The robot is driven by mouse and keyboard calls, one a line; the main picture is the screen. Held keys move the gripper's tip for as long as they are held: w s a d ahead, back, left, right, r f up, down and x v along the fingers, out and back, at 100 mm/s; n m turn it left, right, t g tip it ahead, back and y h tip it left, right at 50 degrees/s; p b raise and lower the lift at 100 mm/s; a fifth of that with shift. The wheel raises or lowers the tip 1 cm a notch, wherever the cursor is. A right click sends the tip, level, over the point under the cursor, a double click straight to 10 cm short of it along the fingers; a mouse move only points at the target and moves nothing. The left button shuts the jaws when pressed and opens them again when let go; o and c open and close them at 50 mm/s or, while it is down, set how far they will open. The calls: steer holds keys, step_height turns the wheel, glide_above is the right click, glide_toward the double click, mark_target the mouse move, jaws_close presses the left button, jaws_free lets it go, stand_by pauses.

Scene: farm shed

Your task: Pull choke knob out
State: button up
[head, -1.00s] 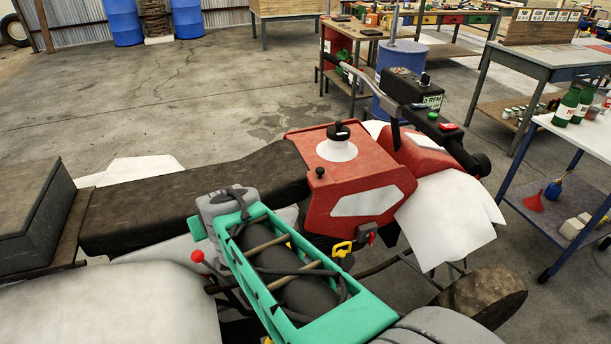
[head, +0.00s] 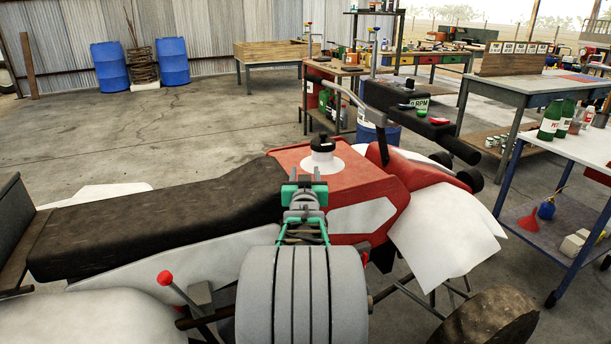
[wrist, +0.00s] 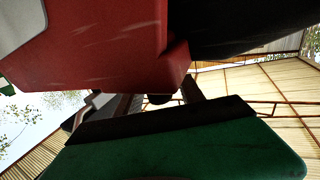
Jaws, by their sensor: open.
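The quad bike's red tank body (head: 370,185) is in the middle of the head view, with a black-capped white filler (head: 322,158) on top. My gripper (head: 304,190) is in front of the body's near left corner, its teal fingers apart. No choke knob can be made out in the head view; my gripper and arm cover that corner. In the wrist view the red body (wrist: 90,50) fills the upper left. A small dark round part (wrist: 160,98) shows between my open fingers, just under the red edge; I cannot tell whether it is the choke knob.
The dark seat (head: 160,220) stretches left of the tank. The handlebar console (head: 405,100) rises at the right, above white fairing (head: 445,225). A red-knobbed lever (head: 165,278) stands at front left. A blue-legged cart (head: 560,200) is at the right. Open floor lies behind the bike.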

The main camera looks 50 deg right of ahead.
steer(key=shift+c, duration=0.6)
jaws_close()
stand_by(0.8)
